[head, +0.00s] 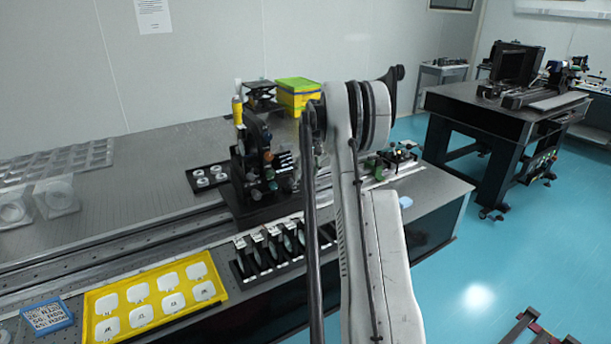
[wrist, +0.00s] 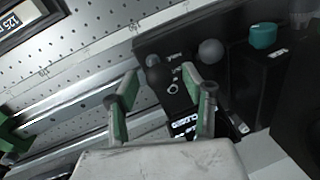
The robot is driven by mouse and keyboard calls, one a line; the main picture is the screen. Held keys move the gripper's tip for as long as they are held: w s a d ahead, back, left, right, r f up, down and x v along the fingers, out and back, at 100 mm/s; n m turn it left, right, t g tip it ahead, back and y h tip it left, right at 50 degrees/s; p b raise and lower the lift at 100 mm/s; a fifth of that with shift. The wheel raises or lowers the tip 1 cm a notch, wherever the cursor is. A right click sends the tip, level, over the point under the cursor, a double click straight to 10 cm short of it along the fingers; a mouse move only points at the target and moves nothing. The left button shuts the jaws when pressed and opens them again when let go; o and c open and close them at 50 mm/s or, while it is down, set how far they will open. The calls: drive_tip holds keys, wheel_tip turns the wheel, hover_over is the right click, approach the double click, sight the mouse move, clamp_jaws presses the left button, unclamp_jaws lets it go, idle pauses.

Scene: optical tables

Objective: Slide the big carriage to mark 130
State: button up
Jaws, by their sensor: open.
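The big carriage, a black block bearing dark optical mounts, sits on the long rail (head: 95,243) of the near table; its black base (head: 250,212) shows in the head view. In the wrist view a dark carriage body (wrist: 228,72) with round knobs fills the upper right. The rail (wrist: 75,113) runs diagonally at left. My gripper (wrist: 160,82) is open, its green-padded fingers apart. A dark round knob (wrist: 157,74) appears between or just beyond the fingertips; contact cannot be told. My arm hides the gripper in the head view. Mark 130 cannot be made out.
A yellow tray (head: 148,283) of white pieces and a row of dark lens holders (head: 262,262) lie in front of the rail. A small black tray (head: 208,178) and a yellow-green box (head: 298,92) stand behind. A framed number plate (wrist: 22,27) lies at upper left.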

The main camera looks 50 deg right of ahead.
wheel_tip(320, 180, up, 12)
drive_tip(key=s+d, duration=0.1)
drive_tip(key=d, duration=0.1)
idle(0.4)
drive_tip(key=shift+d, duration=0.1)
idle(0.4)
